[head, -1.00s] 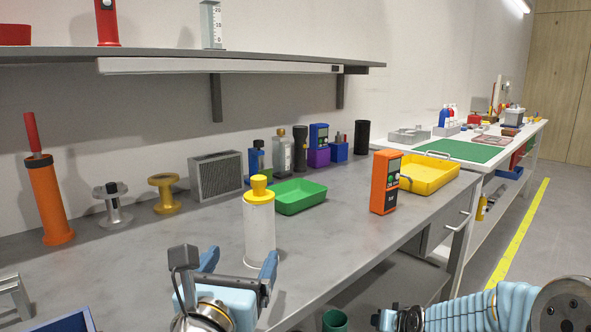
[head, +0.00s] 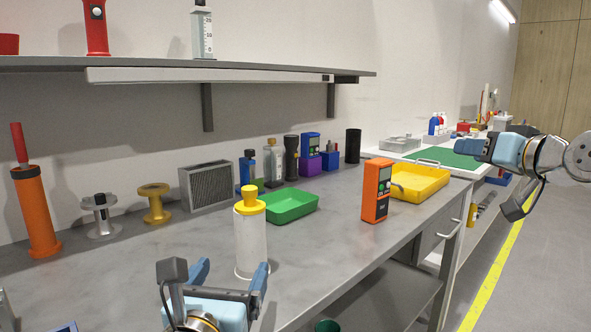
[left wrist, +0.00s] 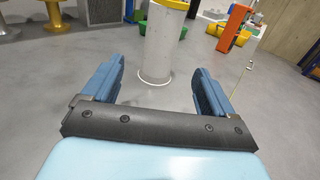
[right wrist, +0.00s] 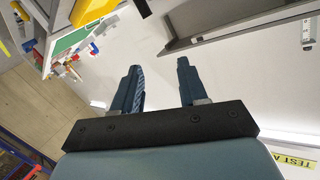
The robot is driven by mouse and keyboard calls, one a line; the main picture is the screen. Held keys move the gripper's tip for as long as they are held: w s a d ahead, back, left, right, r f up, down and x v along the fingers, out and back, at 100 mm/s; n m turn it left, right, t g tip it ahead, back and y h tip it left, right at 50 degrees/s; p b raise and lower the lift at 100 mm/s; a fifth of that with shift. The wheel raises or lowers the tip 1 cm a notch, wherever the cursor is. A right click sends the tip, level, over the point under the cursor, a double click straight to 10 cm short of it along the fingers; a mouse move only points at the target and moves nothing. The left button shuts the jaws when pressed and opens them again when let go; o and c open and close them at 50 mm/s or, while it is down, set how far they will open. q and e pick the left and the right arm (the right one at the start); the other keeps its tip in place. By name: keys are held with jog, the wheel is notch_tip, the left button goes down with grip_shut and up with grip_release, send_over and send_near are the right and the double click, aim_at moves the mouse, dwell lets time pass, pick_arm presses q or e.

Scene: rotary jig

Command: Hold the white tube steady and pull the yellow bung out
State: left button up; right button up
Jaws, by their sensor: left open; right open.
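The white tube (head: 251,243) stands upright on the grey bench, with the yellow bung (head: 250,201) seated in its top. My left gripper (head: 230,272) is open and empty just in front of the tube. In the left wrist view the tube (left wrist: 160,45) stands ahead, between the lines of the two open fingers (left wrist: 155,85) but beyond their tips; its top and the bung are mostly cut off. My right gripper (head: 475,146) is raised at the right, well away from the tube. In the right wrist view its fingers (right wrist: 157,80) are open with nothing between them.
A green tray (head: 293,206) lies behind the tube to the right. An orange meter (head: 376,191) and a yellow tray (head: 420,186) stand further right. Spools (head: 155,203) and an orange cylinder (head: 37,212) stand at the left. A shelf (head: 210,70) overhangs the bench's back.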

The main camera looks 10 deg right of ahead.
aim_at(254, 232)
pick_arm(q)
jog(key=shift+d, duration=0.1)
jog(key=x, duration=1.3)
jog(key=shift+w, duration=0.35)
pick_arm(e)
jog(key=s+a+n+g+y, duration=0.2)
jog(key=a+n+g, duration=0.2)
jog(key=a, duration=1.3)
jog(key=s+a+n+g+y, duration=0.2)
jog(key=a+n, duration=0.4)
jog(key=a, duration=1.2)
jog(key=shift+f+g+y, duration=0.45)
jog(key=shift+g+y, duration=0.05)
jog(key=shift+g, duration=0.5)
